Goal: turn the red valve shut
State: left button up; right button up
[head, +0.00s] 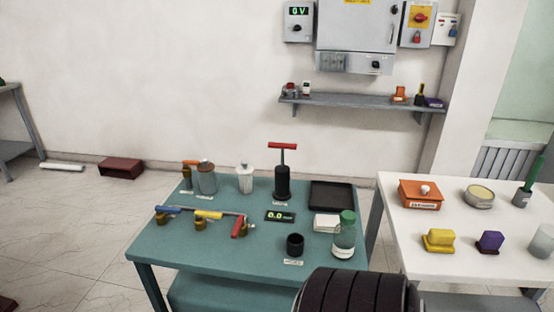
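The red valve (239,226) is at the right end of a thin pipe on the teal table (180,257). Its red lever points toward the front of the table, across the line of the pipe. A yellow-handled valve (208,215) is in the middle of the pipe, and a blue-handled valve (167,209) is at its left end. The blue and yellow levers lie roughly along the pipe. Neither of my grippers is in view.
A pump with a red T-handle (282,185), metal canisters (206,178), a display (280,216), a black cup (295,244) and a green-capped jar (344,238) share the table. A white table (465,254) stands right. A ribbed black form covers the bottom centre.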

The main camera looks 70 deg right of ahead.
aim_at(241, 219)
jog(key=z, duration=1.75)
